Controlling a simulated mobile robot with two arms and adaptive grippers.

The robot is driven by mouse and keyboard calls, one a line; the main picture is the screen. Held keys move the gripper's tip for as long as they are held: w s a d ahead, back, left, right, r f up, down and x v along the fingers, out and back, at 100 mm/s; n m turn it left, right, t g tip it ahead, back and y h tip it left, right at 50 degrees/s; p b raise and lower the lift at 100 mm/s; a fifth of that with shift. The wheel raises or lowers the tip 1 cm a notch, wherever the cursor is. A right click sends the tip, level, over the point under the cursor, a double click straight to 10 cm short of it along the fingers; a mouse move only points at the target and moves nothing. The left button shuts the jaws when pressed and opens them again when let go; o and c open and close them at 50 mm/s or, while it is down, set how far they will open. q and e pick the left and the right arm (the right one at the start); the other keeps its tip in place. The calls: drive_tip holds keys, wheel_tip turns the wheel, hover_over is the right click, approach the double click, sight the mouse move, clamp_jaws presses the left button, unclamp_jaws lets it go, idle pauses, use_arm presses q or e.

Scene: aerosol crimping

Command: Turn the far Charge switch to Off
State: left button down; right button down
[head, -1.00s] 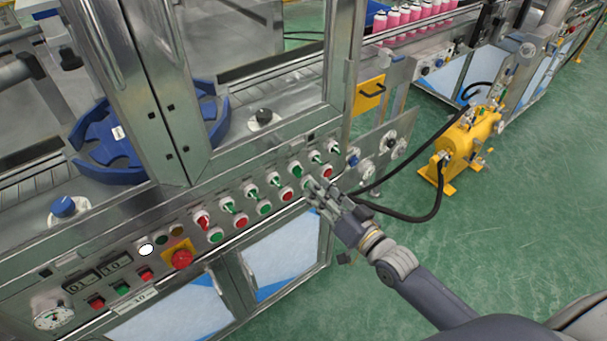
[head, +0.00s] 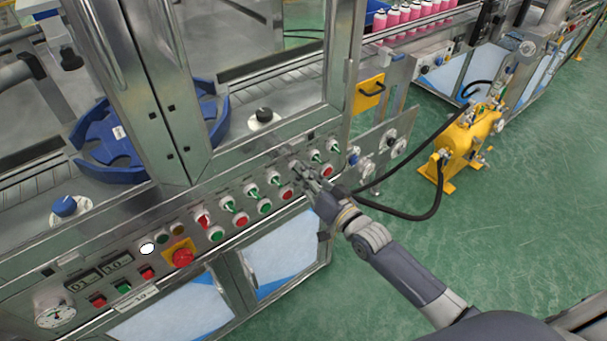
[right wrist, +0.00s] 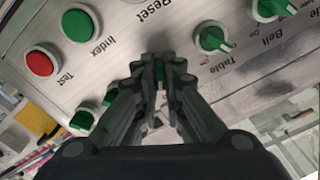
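A row of green-handled switches runs along the machine's sloped panel. My right gripper (head: 298,170) is at this row, at the third switch from the far end. In the right wrist view its fingers (right wrist: 160,66) are close together, with a sliver of green between them; whether they press on that handle is unclear. Two switches (head: 316,156) (head: 333,145) stand beyond it. The Table switch (right wrist: 212,38) and Belt switch (right wrist: 270,10) are on its other side. No Charge label is readable; the fingers hide part of the panel. My left gripper is not in view.
The Reset, Index (right wrist: 80,23) and Test (right wrist: 40,63) buttons sit close to the fingers. A red-handled switch (head: 203,219) and emergency stop (head: 182,257) are nearer. A black hose (head: 400,213) runs from the yellow unit (head: 465,140) over green floor.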

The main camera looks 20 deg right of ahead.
drive_tip(key=shift+n, duration=0.3)
drive_tip(key=n+p, duration=0.2)
drive_tip(key=n, duration=0.9)
drive_tip(key=shift+p, duration=0.3)
drive_tip(key=shift+n, duration=0.3)
idle(0.4)
drive_tip(key=c, duration=1.7)
unclamp_jaws()
drive_tip(key=shift+s, duration=0.1)
